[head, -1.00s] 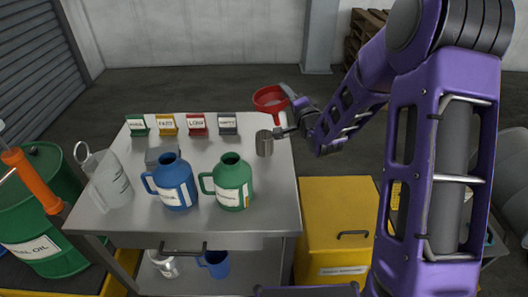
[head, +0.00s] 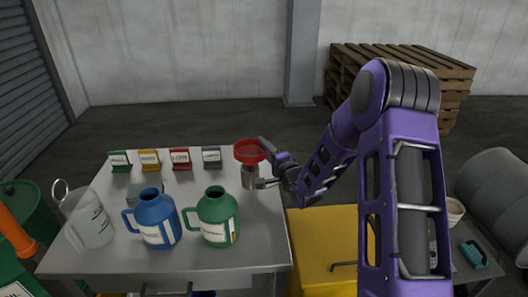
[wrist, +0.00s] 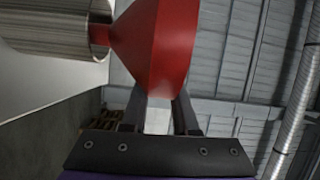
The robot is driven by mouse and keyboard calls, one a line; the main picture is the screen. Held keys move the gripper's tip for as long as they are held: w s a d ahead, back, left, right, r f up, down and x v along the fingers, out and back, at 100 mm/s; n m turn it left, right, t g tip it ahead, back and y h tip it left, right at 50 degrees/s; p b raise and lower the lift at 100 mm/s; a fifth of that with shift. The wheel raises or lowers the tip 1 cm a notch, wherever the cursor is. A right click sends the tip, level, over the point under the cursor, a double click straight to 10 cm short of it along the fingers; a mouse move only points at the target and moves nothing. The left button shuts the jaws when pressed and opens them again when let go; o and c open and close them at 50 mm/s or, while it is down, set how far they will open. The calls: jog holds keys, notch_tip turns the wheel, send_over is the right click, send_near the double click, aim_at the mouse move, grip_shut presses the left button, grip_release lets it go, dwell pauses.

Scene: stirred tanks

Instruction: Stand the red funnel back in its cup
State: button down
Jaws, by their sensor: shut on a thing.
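The red funnel (head: 250,151) is upright, wide mouth up, directly above the metal cup (head: 249,178) at the table's right edge. My gripper (head: 266,166) is shut on the funnel from the right. In the wrist view the fingers (wrist: 160,112) close on the red cone (wrist: 158,45). The funnel's narrow spout (wrist: 102,35) enters the mouth of the steel cup (wrist: 50,28) there. How deep the spout reaches is hidden inside the cup. The cup stands upright on the table.
A blue jug (head: 154,218) and a green jug (head: 215,218) stand left of the cup on the steel table (head: 110,260). A clear pitcher (head: 90,222) is further left. Several small labelled stands, including a grey one (head: 211,157), line the back. A yellow bin (head: 318,240) stands to the right.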

jog(key=shift+f, duration=0.4)
jog(key=shift+f, duration=0.45)
jog(key=c, duration=0.7)
grip_release()
jog(key=shift+r, duration=0.15)
jog(key=shift+r, duration=0.35)
jog(key=v, duration=1.2)
jog(key=shift+p, duration=0.35)
